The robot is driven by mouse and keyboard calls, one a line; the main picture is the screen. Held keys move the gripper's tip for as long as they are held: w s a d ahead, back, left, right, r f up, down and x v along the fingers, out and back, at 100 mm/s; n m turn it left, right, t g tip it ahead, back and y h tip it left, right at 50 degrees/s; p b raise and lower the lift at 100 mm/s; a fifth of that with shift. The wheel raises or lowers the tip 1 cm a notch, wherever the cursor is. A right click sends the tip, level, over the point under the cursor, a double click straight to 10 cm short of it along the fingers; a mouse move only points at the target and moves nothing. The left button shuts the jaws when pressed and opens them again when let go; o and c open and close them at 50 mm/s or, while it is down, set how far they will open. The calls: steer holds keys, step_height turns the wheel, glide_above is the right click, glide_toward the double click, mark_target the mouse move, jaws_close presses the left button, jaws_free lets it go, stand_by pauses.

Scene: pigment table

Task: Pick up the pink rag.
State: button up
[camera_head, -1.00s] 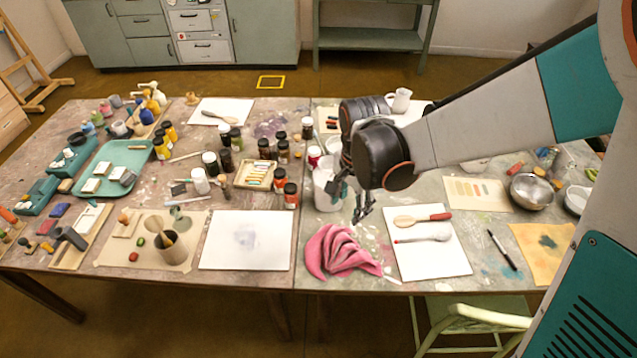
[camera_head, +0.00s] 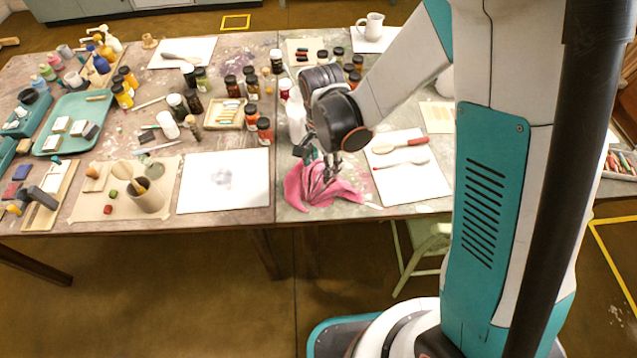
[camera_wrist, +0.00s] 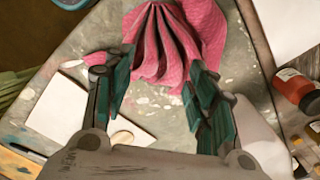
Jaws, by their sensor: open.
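The pink rag (camera_head: 318,188) lies crumpled in folds on the table near its front edge, right of a white sheet. In the wrist view the rag (camera_wrist: 165,45) fills the top middle, its folds fanning out ahead of and between the fingertips. My gripper (camera_head: 328,165) is right above the rag in the head view and hides part of it. In the wrist view my gripper (camera_wrist: 152,68) has its two green-padded fingers apart, with the rag's near folds at the tips. I cannot tell whether the fingers touch the cloth.
A white sheet (camera_head: 225,195) lies left of the rag. A board (camera_head: 420,185) with a spoon and a red-handled tool (camera_head: 398,144) lies right. Jars (camera_head: 264,130) stand behind to the left. A green chair (camera_head: 425,240) stands by the front edge.

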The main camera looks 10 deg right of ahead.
mark_target(322, 176)
step_height(322, 176, down, 5)
steer(key=shift+d+r+b, duration=0.1)
steer(key=shift+r+b, duration=0.1)
steer(key=shift+b, duration=0.8)
jaws_close()
steer(key=shift+r, duration=0.1)
step_height(322, 176, up, 20)
steer(key=p, duration=0.7)
steer(key=c, duration=1)
jaws_free()
steer(key=shift+w+d, duration=0.1)
